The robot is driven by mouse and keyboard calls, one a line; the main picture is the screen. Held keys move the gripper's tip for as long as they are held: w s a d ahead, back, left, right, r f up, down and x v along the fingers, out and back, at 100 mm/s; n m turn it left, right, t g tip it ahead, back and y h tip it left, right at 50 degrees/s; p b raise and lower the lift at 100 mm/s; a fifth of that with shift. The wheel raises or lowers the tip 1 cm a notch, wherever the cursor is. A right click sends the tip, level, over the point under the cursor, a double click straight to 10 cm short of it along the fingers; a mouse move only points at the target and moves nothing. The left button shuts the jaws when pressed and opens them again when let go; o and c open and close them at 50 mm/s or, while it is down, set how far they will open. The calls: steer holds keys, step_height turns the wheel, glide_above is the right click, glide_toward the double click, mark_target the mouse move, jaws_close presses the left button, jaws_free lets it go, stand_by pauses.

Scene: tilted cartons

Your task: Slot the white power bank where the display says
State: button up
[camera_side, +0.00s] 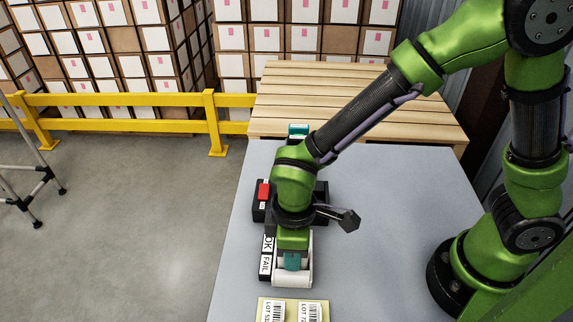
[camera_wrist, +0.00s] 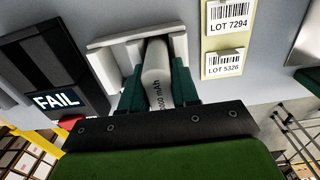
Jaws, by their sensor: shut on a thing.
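My gripper (camera_wrist: 158,88) has teal fingers and is shut on the white power bank (camera_wrist: 157,62), a rounded body with "mAh" print. In the wrist view the bank sits between the walls of a white holder (camera_wrist: 110,58); I cannot tell whether it touches the holder's floor. In the side view my gripper (camera_side: 292,262) is down at the white holder (camera_side: 306,274), and the bank is mostly hidden. A panel reading FAIL (camera_wrist: 56,101) shows on a dark box in the wrist view. In the side view FAIL (camera_side: 265,264) and OK (camera_side: 268,242) labels stand left of the holder.
Two lot cards (camera_side: 287,309) lie at the table's near edge. A teal item (camera_side: 298,131) is at the far edge, by a wooden pallet (camera_side: 365,95). The grey table (camera_side: 420,190) is clear at right.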

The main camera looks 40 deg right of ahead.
stand_by(0.3)
steer(key=o, duration=1.1)
steer(key=shift+c, duration=0.2)
steer(key=shift+c, duration=0.2)
steer(key=c, duration=0.3)
steer(key=shift+r, duration=4.05)
